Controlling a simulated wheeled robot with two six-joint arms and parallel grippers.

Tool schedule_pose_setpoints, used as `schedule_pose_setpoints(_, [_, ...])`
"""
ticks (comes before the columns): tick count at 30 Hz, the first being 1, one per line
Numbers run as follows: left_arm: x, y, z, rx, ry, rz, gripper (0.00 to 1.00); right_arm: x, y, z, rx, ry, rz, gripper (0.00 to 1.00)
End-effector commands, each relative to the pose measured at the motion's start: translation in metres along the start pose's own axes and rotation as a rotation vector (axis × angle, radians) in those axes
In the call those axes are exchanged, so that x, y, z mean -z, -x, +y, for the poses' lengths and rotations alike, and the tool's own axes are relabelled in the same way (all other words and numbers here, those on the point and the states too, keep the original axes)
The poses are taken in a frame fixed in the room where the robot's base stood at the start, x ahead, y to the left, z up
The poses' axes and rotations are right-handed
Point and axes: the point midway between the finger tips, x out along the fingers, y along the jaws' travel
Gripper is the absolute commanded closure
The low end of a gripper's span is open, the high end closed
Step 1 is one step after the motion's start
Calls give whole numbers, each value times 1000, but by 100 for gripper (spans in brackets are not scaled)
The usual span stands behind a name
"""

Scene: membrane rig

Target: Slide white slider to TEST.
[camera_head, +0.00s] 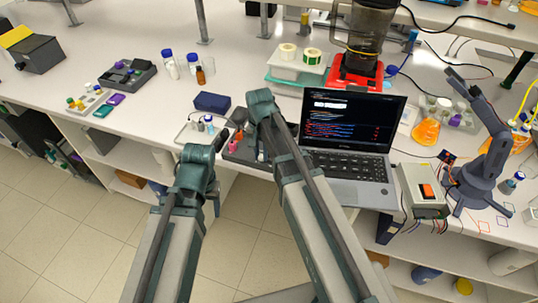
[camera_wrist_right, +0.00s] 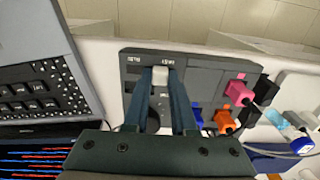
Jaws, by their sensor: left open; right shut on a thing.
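The dark grey rig panel (camera_wrist_right: 219,72) lies on the bench in the right wrist view; it also shows left of the laptop in the head view (camera_head: 236,153). The white slider (camera_wrist_right: 160,76) is near the panel's far edge in the wrist view, close to small pale labels that I cannot read surely. My right gripper (camera_wrist_right: 161,88) is shut on the slider, with one finger on each side. In the head view its fingers are mostly hidden by my right arm. My left gripper (camera_head: 214,199) hangs at the bench front, largely hidden, and is apart from the panel.
Pink and orange plugs (camera_wrist_right: 239,93) with cables sit at the panel's right in the wrist view. An open laptop (camera_head: 347,140) stands close on the other side. A blue box (camera_head: 212,102) and a small pale tray (camera_head: 186,134) are nearby. The bench's left part has free room.

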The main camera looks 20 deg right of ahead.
Motion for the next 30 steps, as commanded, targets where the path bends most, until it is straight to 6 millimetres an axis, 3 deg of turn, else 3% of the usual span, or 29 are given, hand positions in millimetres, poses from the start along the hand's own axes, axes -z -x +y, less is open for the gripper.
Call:
schedule_pose_setpoints(2, [0, 0, 0, 0, 0, 0, 39, 1, 0, -10, 1, 2, -1, 100])
schedule_pose_setpoints(9, [0, 0, 0, 0, 0, 0, 39, 0, 0, -11, 4, 1, 0, 100])
schedule_pose_setpoints(10, [0, 0, 0, 0, 0, 0, 39, 0, 0, -11, 4, 1, 0, 70])
schedule_pose_setpoints(14, [0, 0, 0, 0, 0, 0, 39, 0, 0, -10, 4, 1, 0, 47])
schedule_pose_setpoints(15, [0, 0, 0, 0, 0, 0, 39, 0, 0, -10, 3, 1, 0, 45])
schedule_pose_setpoints(30, [0, 9, -1, 0, 0, 0, 39, 0, 10, -9, 1, 0, 0, 45])
